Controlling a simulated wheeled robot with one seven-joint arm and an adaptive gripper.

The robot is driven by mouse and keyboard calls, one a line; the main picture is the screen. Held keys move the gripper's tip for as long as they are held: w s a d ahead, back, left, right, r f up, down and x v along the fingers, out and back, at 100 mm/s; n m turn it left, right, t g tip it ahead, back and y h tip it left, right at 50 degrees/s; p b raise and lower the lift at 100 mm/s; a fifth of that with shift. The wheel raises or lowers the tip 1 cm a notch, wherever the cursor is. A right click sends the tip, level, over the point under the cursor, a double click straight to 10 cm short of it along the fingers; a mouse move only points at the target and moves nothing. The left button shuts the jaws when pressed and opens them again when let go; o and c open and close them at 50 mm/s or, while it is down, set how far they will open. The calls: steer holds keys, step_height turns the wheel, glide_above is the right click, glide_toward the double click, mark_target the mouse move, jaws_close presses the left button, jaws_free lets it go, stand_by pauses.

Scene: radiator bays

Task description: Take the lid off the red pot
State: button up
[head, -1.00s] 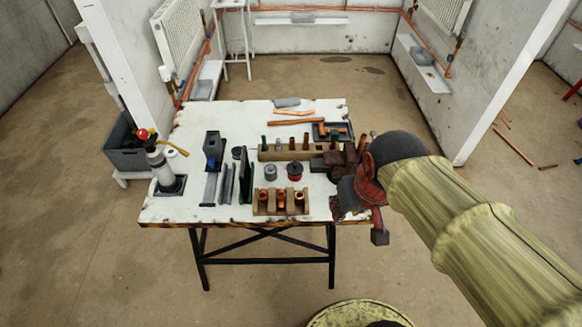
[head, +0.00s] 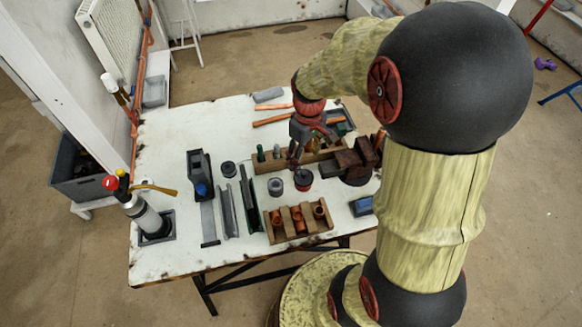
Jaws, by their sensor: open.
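The red pot (head: 303,185) stands upright on the white workbench, with a dark lid (head: 303,176) on top. It is between a grey pot and the dark vise, behind the wooden block with copper fittings. My gripper (head: 294,163) points down just above and slightly behind the red pot. It is open and nothing shows in it. Its fingers are small and partly merge with the things behind them, so I cannot tell whether they touch the lid.
A grey pot (head: 275,187) stands just left of the red one. A wooden rack (head: 268,165) is behind, a vise (head: 355,162) to the right and a wooden block (head: 283,235) in front. A torch cylinder (head: 147,215) stands at left. The bench's back left (head: 180,125) is clear.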

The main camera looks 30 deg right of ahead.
mark_target(303, 171)
steer(key=shift+s+d+n, duration=0.1)
steer(key=shift+s+n, duration=0.1)
steer(key=shift+n, duration=0.1)
steer(key=f+b, duration=0.1)
steer(key=f, duration=0.1)
steer(key=f+b, duration=0.1)
steer(key=f, duration=0.2)
steer(key=f+b, duration=0.1)
steer(key=f, duration=0.2)
steer(key=shift+w+a+b, duration=0.3)
steer(key=shift+w+a, duration=0.05)
steer(key=shift+r, duration=0.1)
steer(key=shift+c, duration=0.2)
steer(key=c, duration=0.6)
steer(key=shift+o, duration=0.2)
steer(key=shift+r, duration=0.1)
